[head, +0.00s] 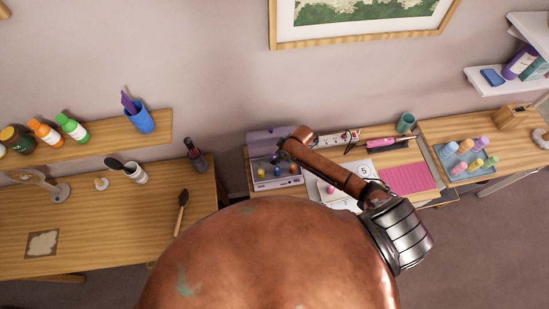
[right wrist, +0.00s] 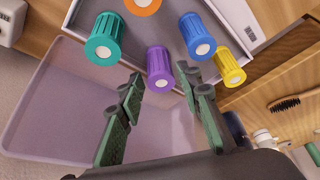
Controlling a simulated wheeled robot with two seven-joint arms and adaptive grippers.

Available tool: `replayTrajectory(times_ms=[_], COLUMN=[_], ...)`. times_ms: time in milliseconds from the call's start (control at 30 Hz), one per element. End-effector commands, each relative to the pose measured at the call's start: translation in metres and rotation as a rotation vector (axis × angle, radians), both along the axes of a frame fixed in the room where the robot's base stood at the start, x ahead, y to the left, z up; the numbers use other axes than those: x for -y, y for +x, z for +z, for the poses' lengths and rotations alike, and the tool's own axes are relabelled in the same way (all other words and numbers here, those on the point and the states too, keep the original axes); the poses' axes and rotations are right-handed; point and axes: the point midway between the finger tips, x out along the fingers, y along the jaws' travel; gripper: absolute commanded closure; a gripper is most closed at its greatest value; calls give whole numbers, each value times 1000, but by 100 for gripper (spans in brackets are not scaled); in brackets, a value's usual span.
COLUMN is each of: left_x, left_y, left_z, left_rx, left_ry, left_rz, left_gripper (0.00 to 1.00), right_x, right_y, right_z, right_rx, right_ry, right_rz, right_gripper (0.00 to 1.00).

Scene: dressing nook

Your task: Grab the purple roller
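The purple roller (right wrist: 159,70) stands in the open roller case, in the right wrist view. Teal (right wrist: 103,40), blue (right wrist: 196,38) and yellow (right wrist: 228,66) rollers stand around it. My right gripper (right wrist: 166,92) is open, its two dark green fingers to either side of and just short of the purple roller. I see no contact. In the head view my right gripper (head: 288,152) hangs over the case (head: 277,184), whose lid (head: 268,137) is raised; I cannot pick out the purple roller there. My left gripper is not in view.
A blue tray (head: 455,180) of pastel rollers stands on the right table. A pink mat (head: 410,178), a power strip (head: 337,138) and a white sheet lie right of the case. A hairbrush (right wrist: 285,103) lies near it. A bottle (head: 195,155) stands on the left table.

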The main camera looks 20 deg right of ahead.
Motion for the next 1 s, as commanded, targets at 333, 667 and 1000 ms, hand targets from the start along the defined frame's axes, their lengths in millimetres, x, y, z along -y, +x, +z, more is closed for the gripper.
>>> replayTrajectory(times_ms=[333, 667, 1000], left_x=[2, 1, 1], left_y=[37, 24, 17], left_z=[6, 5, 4], left_rx=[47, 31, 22], left_ry=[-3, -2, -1], left_rz=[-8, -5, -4], left_gripper=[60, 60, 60], right_x=[-8, -9, -9], right_y=[9, 9, 9], right_z=[-24, -24, -23], right_rx=[2, 2, 2], right_ry=[0, -1, 0], right_rz=[3, 5, 4], right_gripper=[68, 80, 99])
